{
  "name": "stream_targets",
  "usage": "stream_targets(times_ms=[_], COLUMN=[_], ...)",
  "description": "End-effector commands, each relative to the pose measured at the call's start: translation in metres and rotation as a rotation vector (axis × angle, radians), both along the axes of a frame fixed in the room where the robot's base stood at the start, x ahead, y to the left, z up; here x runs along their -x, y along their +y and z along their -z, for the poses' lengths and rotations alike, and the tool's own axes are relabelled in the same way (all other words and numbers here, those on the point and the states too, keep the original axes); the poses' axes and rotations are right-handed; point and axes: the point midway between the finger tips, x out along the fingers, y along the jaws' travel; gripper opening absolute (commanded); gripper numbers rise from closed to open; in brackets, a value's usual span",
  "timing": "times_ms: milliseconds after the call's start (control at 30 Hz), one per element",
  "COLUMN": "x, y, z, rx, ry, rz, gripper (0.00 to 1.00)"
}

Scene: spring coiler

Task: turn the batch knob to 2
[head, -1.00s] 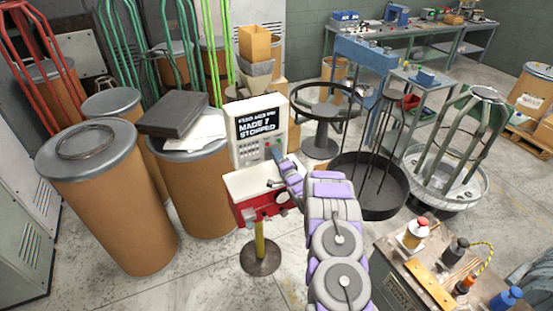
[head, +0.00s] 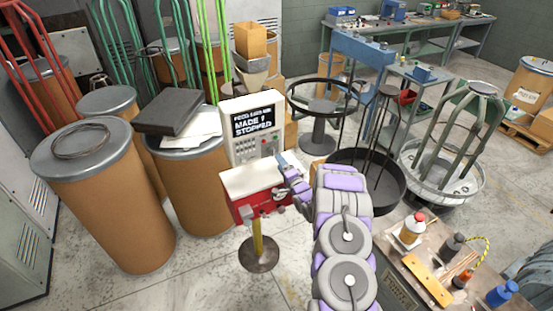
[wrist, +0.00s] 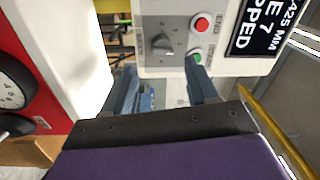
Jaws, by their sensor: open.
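The white control panel of the spring coiler (head: 252,130) stands at mid picture in the head view, with a lit screen (head: 254,119) showing STOPPED. In the wrist view, a grey pointer knob (wrist: 168,43) sits on the panel. The small lettering around it is too blurred to read, so its setting is unclear. A red button (wrist: 201,24) and a green button (wrist: 195,57) are to its right. My gripper (wrist: 161,88) is open and empty, its two blue-grey fingers just below the knob in the picture. It also shows in front of the panel in the head view (head: 283,163).
The coiler's red and white housing (head: 252,181) is below the panel, on a yellow post. Large fibre drums (head: 105,205) stand to the left. A round dark reel stand (head: 372,170) is to the right. A cluttered bench top (head: 430,262) is at front right.

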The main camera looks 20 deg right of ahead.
Motion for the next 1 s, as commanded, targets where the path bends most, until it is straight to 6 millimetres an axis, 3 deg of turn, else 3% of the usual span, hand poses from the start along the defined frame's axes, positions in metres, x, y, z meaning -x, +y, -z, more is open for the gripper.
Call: stream_targets(times_ms=[500, 700, 1000], x=[0.096, 0.111, 0.113], y=[-0.007, -0.006, -0.006], z=[0.007, 0.007, 0.008], rx=[-0.002, 0.000, 0.000], ry=[0.005, 0.001, 0.001], rz=[0.004, 0.002, 0.001], gripper=[0.58, 0.58, 0.58])
